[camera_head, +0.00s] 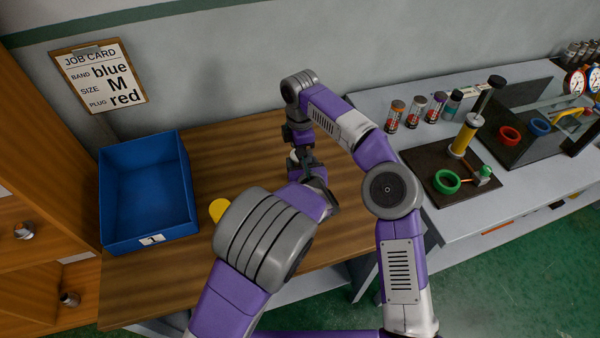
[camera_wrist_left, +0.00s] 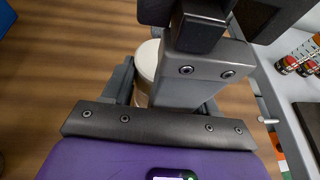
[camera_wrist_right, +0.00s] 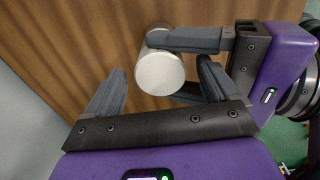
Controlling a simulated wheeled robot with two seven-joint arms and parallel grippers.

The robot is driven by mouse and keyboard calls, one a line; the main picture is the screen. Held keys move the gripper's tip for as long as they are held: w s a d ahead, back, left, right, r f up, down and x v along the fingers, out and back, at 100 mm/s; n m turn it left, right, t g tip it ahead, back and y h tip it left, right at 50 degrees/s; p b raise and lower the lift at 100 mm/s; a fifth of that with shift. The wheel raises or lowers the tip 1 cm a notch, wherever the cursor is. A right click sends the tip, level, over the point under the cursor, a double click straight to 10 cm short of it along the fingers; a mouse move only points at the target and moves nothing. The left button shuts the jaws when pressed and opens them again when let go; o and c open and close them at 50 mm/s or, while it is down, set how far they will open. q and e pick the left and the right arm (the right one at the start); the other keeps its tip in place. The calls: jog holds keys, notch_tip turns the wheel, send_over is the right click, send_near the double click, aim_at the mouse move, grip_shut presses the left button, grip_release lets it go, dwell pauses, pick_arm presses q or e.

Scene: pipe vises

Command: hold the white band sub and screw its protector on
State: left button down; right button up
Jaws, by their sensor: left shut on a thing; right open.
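A pale cylindrical piece, apparently the white band sub (camera_wrist_right: 160,73), stands off the table with its round white end towards the right wrist camera. Its side looks duller and greyer. It also shows in the left wrist view (camera_wrist_left: 148,62). My left gripper (camera_wrist_right: 186,66) is shut on it from the side. My right gripper (camera_wrist_right: 150,85) points down from above, open, its fingers on either side of the white end with gaps. In the head view the two grippers meet over the wooden table (camera_head: 300,158). I cannot tell whether the white end is a protector.
A yellow round thing (camera_head: 217,209) lies on the table, partly hidden by my left arm. A blue bin (camera_head: 150,205) marked 1 stands at left. On the right bench are a vise with a green ring (camera_head: 447,181), several banded cylinders (camera_head: 415,112), and red and blue rings.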

jog(key=shift+r, duration=3.15)
pick_arm(q)
jog(key=shift+c, duration=1.1)
grip_release()
jog(key=v, duration=0.7)
jog(key=shift+s+r, duration=0.2)
jog(key=shift+s, duration=0.05)
pick_arm(e)
jog(key=shift+r, duration=0.25)
